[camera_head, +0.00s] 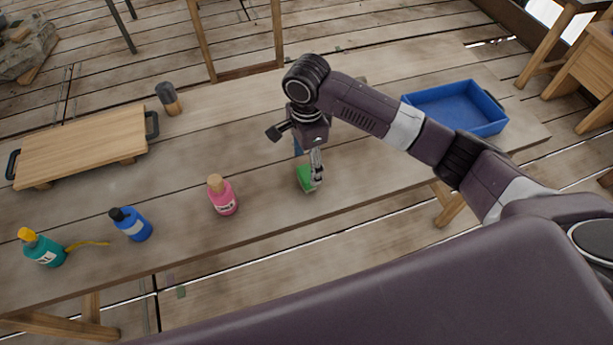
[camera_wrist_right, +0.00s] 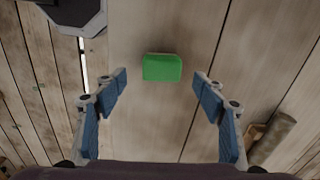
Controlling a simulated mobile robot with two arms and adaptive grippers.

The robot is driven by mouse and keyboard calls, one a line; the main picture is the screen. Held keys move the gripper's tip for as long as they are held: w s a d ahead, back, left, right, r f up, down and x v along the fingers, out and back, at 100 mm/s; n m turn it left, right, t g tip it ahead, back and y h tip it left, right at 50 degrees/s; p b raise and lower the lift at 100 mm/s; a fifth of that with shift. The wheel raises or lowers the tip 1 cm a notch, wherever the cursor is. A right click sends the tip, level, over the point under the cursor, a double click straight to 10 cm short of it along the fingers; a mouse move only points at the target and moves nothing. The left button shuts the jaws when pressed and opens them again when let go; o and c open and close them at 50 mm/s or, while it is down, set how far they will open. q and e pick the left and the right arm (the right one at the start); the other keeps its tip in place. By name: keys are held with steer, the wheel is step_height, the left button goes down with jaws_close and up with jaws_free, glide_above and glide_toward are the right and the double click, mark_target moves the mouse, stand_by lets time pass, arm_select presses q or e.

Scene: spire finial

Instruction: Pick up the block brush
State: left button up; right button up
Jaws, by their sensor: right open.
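The block brush is a small green block (camera_head: 304,178) on the wooden table, near its front edge in the head view. In the right wrist view its green top (camera_wrist_right: 162,68) lies ahead of the fingers and centred between them. My right gripper (camera_head: 316,180) hangs over the brush from above and partly covers it in the head view. Its blue-padded fingers (camera_wrist_right: 161,88) are spread wide with nothing between the pads. The brush's underside is hidden. My left gripper is not in view.
A blue tray (camera_head: 409,101) stands on the table at the right. A pink bottle (camera_head: 223,197), a blue bottle (camera_head: 133,225) and a teal bottle (camera_head: 43,250) stand left of the brush. A wooden board with dark handles (camera_head: 82,145) and a dark-topped jar (camera_head: 169,99) are farther left.

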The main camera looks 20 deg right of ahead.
mark_target(307, 173)
step_height(307, 173, down, 7)
steer(key=shift+w+f+p, duration=0.15)
steer(key=shift+p, duration=0.6)
steer(key=c, duration=1.3)
steer(key=shift+o, duration=0.2)
step_height(307, 173, up, 20)
steer(key=b, duration=0.1)
